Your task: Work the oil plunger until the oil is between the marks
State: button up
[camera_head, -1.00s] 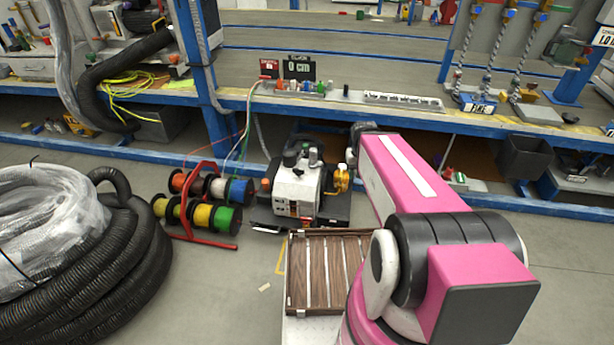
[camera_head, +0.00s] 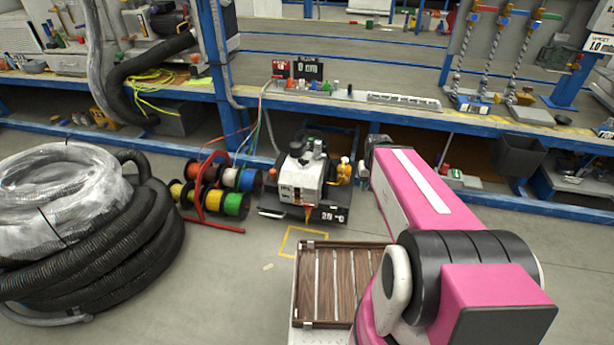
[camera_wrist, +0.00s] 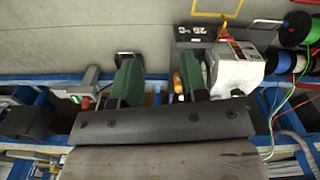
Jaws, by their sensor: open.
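I cannot tell which part is the oil plunger, and no oil marks are readable. My gripper (camera_wrist: 160,78) is open and empty, its two green fingers wide apart. In the wrist view the right finger partly covers the yellow fitting (camera_wrist: 178,84). In the head view my gripper (camera_head: 364,168) is right of the machine, mostly hidden by my arm.
Cable spools (camera_head: 215,190) on a red stand are left of the machine. A large hose coil (camera_head: 75,225) fills the left floor. A blue-framed workbench (camera_head: 400,113) runs behind. A yellow floor outline (camera_head: 300,230) lies in front. A slatted wooden tray (camera_head: 335,322) is near my arm.

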grip_shut()
dwell(1.6)
